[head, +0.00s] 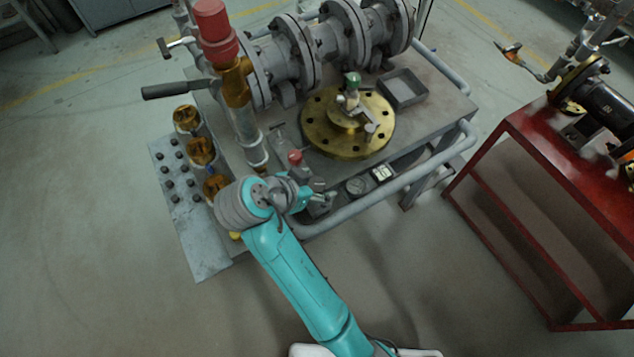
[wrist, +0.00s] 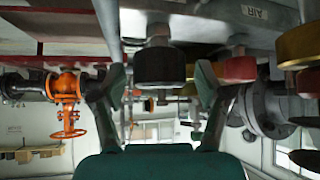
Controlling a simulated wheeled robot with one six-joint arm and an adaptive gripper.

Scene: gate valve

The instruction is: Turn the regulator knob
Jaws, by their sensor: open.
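In the wrist view a dark round knob (wrist: 160,67), which looks like the regulator knob, sits on a grey stem below a metal surface. It lies between the two fingertips of my gripper (wrist: 160,82), with a gap on each side. The gripper is open and holds nothing. In the head view my gripper (head: 316,203) is at the front edge of the grey valve bench (head: 445,105). The dark knob cannot be made out there, and my wrist hides part of that edge.
A red knob (wrist: 238,69) is close right of the right finger. A rail (head: 400,180) runs along the bench front, near a gauge (head: 357,186). Brass fittings (head: 200,150) stand left of my wrist. A red stand (head: 500,190) is at the right, with open floor between.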

